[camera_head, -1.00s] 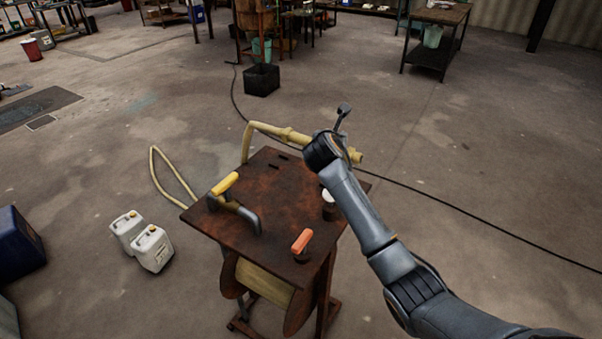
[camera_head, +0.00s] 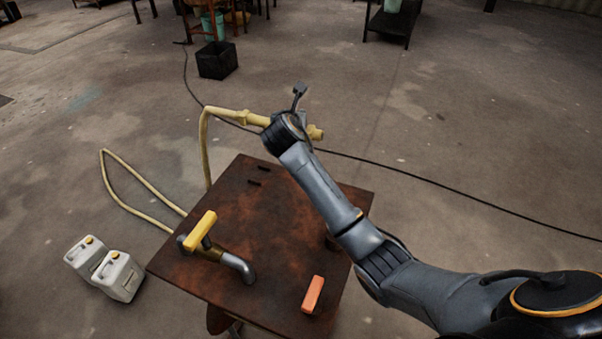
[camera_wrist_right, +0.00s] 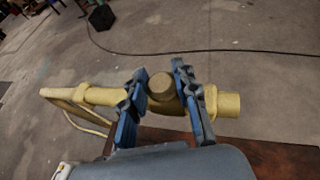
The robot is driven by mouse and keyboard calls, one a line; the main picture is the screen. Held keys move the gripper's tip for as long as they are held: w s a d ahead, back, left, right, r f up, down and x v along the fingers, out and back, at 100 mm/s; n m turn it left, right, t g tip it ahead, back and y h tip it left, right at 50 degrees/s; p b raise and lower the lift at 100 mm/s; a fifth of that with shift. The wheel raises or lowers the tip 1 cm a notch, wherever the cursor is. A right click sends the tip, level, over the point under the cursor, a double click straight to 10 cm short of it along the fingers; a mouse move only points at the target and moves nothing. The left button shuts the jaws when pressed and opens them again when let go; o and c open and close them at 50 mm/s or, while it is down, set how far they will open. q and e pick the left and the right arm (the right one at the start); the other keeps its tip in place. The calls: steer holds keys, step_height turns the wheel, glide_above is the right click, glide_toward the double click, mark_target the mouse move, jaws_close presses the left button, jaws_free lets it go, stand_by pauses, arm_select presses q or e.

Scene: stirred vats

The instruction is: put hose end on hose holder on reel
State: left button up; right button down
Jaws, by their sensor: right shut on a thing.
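The yellow hose end (camera_head: 255,119) is held in my right gripper (camera_head: 292,125) above the far edge of the rusty reel top (camera_head: 270,215). In the right wrist view the two blue fingers of the right gripper (camera_wrist_right: 163,100) are shut around the hose end (camera_wrist_right: 228,105), and its nozzle sticks out to the right. The yellow hose (camera_head: 205,160) drops from it behind the reel and loops on the floor at the left. Two dark slots (camera_head: 259,183) show in the reel top near its far left corner. I cannot make out the hose holder. My left gripper is not in view.
A yellow-handled valve (camera_head: 201,230) with a metal spout and an orange handle (camera_head: 313,294) stand on the reel top. White canisters (camera_head: 120,276) stand on the floor at left. A black cable (camera_head: 430,183) crosses the floor behind. A black box (camera_head: 217,60) stands farther back.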

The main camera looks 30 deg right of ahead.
steer(key=s+f, duration=1.1)
steer(key=shift+s+a+p, duration=0.1)
steer(key=shift+a+p, duration=0.15)
steer(key=shift+p, duration=0.05)
steer(key=shift+f, duration=0.25)
steer(key=c, duration=1)
jaws_free()
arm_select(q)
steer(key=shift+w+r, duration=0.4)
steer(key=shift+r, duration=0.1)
arm_select(e)
steer(key=shift+a, duration=0.1)
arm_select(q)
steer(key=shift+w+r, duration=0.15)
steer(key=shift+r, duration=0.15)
arm_select(e)
steer(key=v, duration=1.2)
